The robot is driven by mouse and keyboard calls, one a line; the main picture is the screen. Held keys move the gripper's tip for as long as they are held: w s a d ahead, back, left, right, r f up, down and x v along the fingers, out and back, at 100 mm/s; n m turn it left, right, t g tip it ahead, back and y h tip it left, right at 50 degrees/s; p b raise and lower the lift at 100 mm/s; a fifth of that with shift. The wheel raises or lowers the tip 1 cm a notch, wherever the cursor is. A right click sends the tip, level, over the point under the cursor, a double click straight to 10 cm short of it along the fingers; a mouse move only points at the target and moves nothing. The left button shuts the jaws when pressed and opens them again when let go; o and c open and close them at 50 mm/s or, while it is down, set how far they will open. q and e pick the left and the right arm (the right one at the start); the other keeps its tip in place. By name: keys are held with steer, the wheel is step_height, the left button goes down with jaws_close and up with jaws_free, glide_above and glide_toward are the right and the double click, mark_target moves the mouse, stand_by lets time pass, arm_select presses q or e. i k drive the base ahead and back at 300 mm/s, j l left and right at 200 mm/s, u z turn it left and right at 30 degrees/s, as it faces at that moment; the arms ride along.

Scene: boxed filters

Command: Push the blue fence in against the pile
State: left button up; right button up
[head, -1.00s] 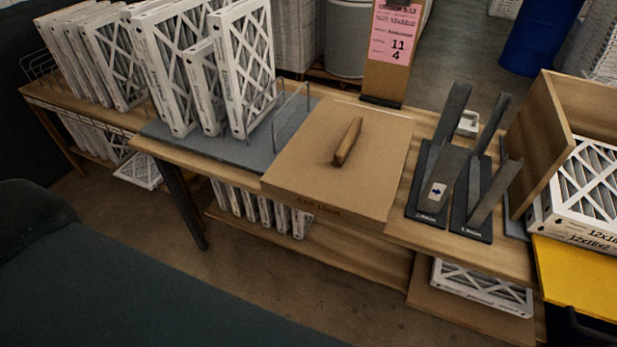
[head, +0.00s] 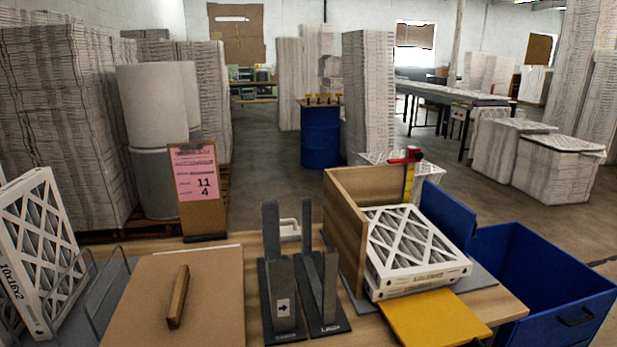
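The blue fence (head: 447,214) is an upright blue panel at the right of the wooden corner frame (head: 345,225) in the head view. The pile (head: 415,245) is a short stack of white-framed boxed filters, lying flat between the wooden walls and the fence. Part of the fence's lower edge is hidden behind the pile, so I cannot tell whether the two touch. A yellow board (head: 434,318) lies in front of the pile. Neither of my grippers is in view.
A blue bin (head: 545,285) stands right of the bench. Dark upright brackets (head: 300,285) stand left of the wooden frame. A cardboard box lid with a wooden handle (head: 178,297) and a pink-sheeted clipboard (head: 197,190) are further left. A red-and-yellow tool (head: 408,172) rises behind the pile.

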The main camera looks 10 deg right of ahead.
mark_target(454, 219)
steer(key=z, duration=1.3)
steer(key=i+l+u, duration=0.2)
steer(key=u, duration=0.25)
steer(key=i+l+u, duration=0.15)
steer(key=l+u, duration=0.25)
steer(key=i+l+u, duration=0.15)
steer(key=l, duration=0.25)
steer(key=i+l+u, duration=0.15)
steer(key=l, duration=0.25)
steer(key=i+l, duration=0.1)
steer(key=l, duration=0.4)
steer(key=i+l, duration=0.1)
steer(key=l, duration=0.4)
steer(key=i+l, duration=0.15)
steer(key=l, duration=0.35)
